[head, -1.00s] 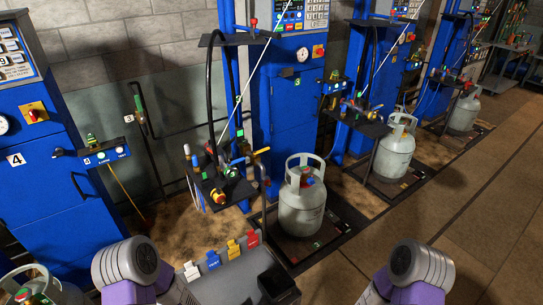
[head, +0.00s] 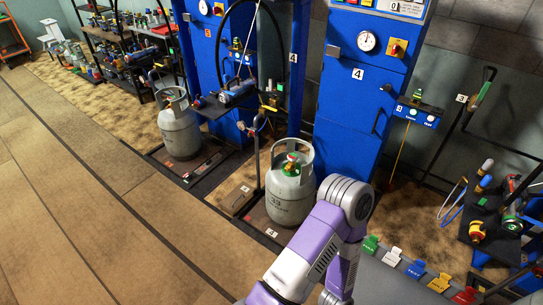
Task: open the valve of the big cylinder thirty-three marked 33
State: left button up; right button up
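The big grey cylinder marked 33 (head: 287,206) stands upright on a dark scale plate in front of the blue scale column marked 4. Its number shows faintly on the side facing me. A valve (head: 291,165) with green and red parts sits on top, inside the collar ring; I cannot tell its setting. One of my purple and grey arms rises from the bottom and overlaps the cylinder's right side in the picture. Neither gripper is in view.
Another grey cylinder (head: 179,127) stands on a scale further left. A dark stand (head: 487,222) with tools and fittings is at right. Colored tags (head: 416,268) line an edge at the bottom right. The brown floor at left is clear.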

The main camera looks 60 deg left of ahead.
aim_at(293, 157)
jog(key=u, duration=2.4)
jog(key=k, duration=0.65)
jog(key=u, duration=0.55)
jog(key=i, duration=1.4)
jog(key=z, duration=1.1)
jog(key=i, duration=1.15)
jog(key=z, duration=1.6)
jog(key=i, duration=0.15)
jog(key=u, duration=0.15)
